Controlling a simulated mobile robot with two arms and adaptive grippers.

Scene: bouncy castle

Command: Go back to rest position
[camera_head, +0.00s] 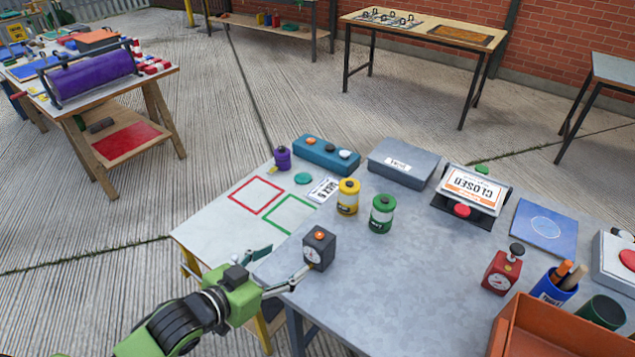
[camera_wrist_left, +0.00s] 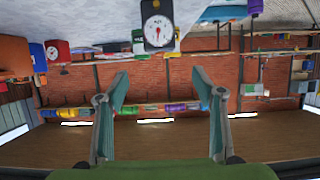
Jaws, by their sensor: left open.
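My left gripper (camera_head: 288,258) comes in from the lower left in the head view, over the near left edge of the grey table (camera_head: 400,290). Its two fingers are spread apart with nothing between them. A dark box with a gauge and an orange button (camera_head: 319,248) stands on the table just beyond the fingertips. One fingertip appears very near its lower left side; I cannot tell if they touch. In the left wrist view, which is upside down, the open fingers (camera_wrist_left: 158,80) show with the gauge box (camera_wrist_left: 158,24) beyond them. My right gripper is not in view.
Yellow (camera_head: 348,197) and green (camera_head: 382,214) canisters stand behind the gauge box. A white table (camera_head: 215,232) with square outlines adjoins on the left.

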